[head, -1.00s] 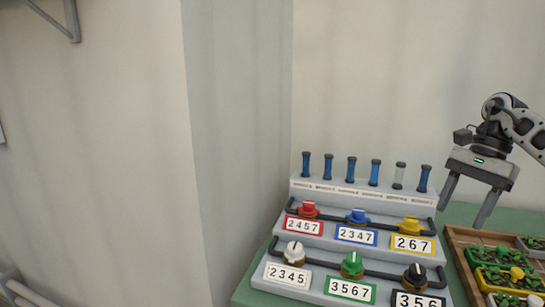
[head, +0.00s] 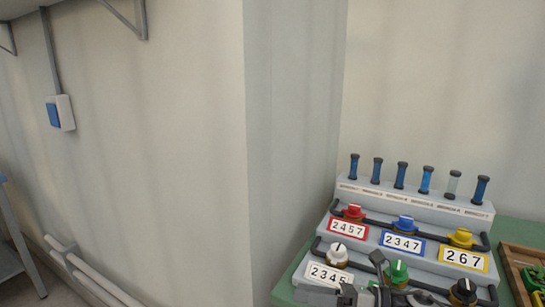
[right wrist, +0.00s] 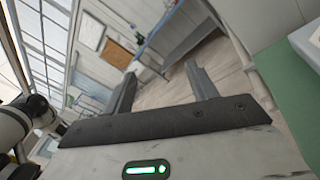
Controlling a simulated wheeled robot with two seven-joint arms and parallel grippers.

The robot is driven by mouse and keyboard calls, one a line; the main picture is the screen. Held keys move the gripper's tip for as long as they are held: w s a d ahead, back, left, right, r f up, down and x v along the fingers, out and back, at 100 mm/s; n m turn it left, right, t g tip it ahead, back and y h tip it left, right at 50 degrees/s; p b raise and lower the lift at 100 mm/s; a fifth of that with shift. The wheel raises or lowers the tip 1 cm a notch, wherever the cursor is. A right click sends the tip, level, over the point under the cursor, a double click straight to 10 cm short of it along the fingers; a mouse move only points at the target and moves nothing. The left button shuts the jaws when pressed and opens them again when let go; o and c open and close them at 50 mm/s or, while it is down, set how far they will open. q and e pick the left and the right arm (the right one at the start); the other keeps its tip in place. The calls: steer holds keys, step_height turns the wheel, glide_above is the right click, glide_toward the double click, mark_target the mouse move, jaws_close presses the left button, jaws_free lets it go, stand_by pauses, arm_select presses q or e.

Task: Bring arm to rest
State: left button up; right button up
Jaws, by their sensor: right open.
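My right gripper (head: 364,278) shows in part at the bottom of the head view, in front of the lower row of the valve stand, where it covers some of the green knob's area and the labels. In the right wrist view its two fingers (right wrist: 160,82) are spread apart with nothing between them, and floor shows beyond them. Whether it touches the stand cannot be told. My left gripper is not in view.
The stepped stand (head: 440,207) carries coloured knobs, numbered labels and several vials on a green table (head: 508,230). A wooden tray (head: 512,275) lies at right. White pipes (head: 100,285) run low along the wall. The right wrist view shows open floor (right wrist: 165,92).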

steer(key=s+d+f+n+t+h, duration=0.3)
steer(key=s+f+n+h, duration=0.4)
steer(key=n, duration=0.8)
steer(key=s+d+f+n+t+h, duration=0.3)
steer(key=s+f+n+h, duration=0.4)
steer(key=s+f+n, duration=0.5)
steer(key=d+n, duration=0.1)
steer(key=n, duration=0.3)
steer(key=shift+h, duration=0.3)
steer(key=shift+s+d, duration=0.1)
